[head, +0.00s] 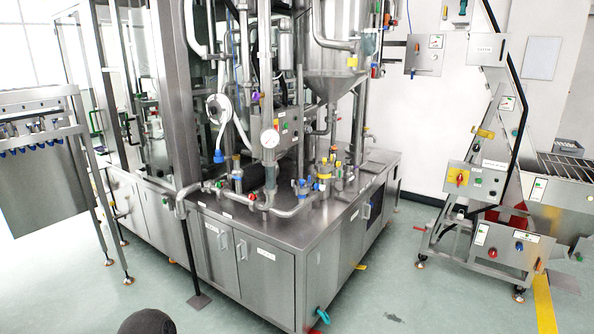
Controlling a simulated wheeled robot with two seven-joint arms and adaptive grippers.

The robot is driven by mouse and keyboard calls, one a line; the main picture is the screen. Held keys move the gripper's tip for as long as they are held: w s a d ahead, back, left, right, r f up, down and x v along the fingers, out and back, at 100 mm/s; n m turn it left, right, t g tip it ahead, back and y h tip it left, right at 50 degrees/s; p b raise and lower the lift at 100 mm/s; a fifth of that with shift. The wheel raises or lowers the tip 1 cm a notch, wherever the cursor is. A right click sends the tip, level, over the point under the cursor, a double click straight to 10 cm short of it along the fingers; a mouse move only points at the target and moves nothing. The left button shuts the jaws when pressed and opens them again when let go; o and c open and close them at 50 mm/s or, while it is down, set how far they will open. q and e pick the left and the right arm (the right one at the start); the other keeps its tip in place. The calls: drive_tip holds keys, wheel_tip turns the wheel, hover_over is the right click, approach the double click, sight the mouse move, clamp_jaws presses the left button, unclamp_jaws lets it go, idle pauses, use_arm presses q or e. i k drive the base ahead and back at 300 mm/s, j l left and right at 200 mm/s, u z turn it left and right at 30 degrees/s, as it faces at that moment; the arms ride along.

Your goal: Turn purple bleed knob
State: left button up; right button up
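A small purple knob (255,96) shows in the head view on the upright pipework of the steel machine, above the round white gauge (270,138). It is small in the picture, and how far it is turned cannot be told. Neither of my grippers is in view, and nothing touches the knob.
The steel machine base (266,234) with cabinet doors fills the middle, with pipes and coloured valves on top. A cap elevator (490,180) with a control box stands at the right. A steel rack (45,190) stands at the left. Green floor (400,285) is free in front.

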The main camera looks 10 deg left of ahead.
sight(255, 95)
drive_tip(key=i+j, duration=1)
drive_tip(key=j, duration=0.25)
drive_tip(key=u, duration=0.05)
